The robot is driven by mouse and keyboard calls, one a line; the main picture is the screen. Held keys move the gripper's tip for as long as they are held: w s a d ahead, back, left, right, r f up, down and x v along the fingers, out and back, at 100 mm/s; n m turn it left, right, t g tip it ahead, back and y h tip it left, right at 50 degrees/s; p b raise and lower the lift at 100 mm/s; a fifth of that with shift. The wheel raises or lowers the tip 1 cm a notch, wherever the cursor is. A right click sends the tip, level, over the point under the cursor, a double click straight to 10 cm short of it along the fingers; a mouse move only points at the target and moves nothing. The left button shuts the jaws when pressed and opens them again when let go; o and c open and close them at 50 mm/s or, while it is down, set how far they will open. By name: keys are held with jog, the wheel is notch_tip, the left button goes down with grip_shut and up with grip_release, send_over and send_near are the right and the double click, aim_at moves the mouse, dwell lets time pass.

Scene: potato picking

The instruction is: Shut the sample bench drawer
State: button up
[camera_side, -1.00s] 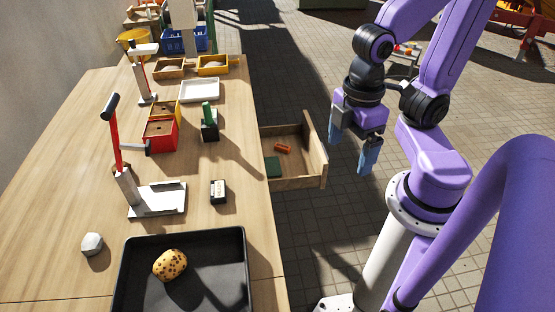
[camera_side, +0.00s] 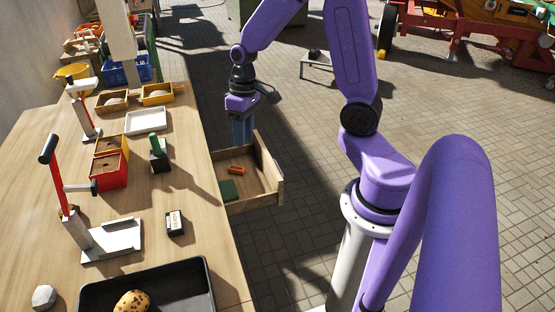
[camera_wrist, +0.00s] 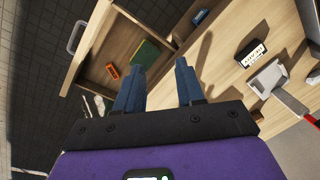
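The sample bench drawer (camera_side: 238,206) is pulled out from the right side of the wooden bench (camera_side: 190,225). Its front panel (camera_side: 267,158) stands clear of the bench edge. The drawer also shows in the wrist view (camera_wrist: 96,75), with a grey handle (camera_wrist: 77,38) on its front. An orange object (camera_side: 236,170) and a green block (camera_side: 229,190) lie inside. My gripper (camera_side: 242,142) is at the drawer's far side, fingers pointing down; I cannot tell whether it touches. In the wrist view the two blue fingers (camera_wrist: 157,80) are apart and empty.
On the bench are a black tray (camera_side: 190,275) with a potato (camera_side: 132,301), a small black-and-white box (camera_side: 175,223), a red-handled press (camera_side: 105,240) and several small bins. Paved floor lies open to the right of the drawer.

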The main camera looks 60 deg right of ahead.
jog(key=s+d+f+m+t, duration=0.1)
jog(key=d+f+m, duration=0.4)
jog(key=d, duration=0.7)
jog(key=d+f+m, duration=0.4)
jog(key=d+m, duration=0.1)
jog(key=d, duration=0.8)
jog(key=a+f, duration=0.1)
jog(key=f, duration=0.4)
jog(key=w+f, duration=0.1)
jog(key=f, duration=0.5)
jog(key=w+a+f, duration=0.1)
jog(key=f, duration=0.5)
jog(key=shift+a, duration=0.3)
jog(key=shift+t, duration=0.3)
grip_shut()
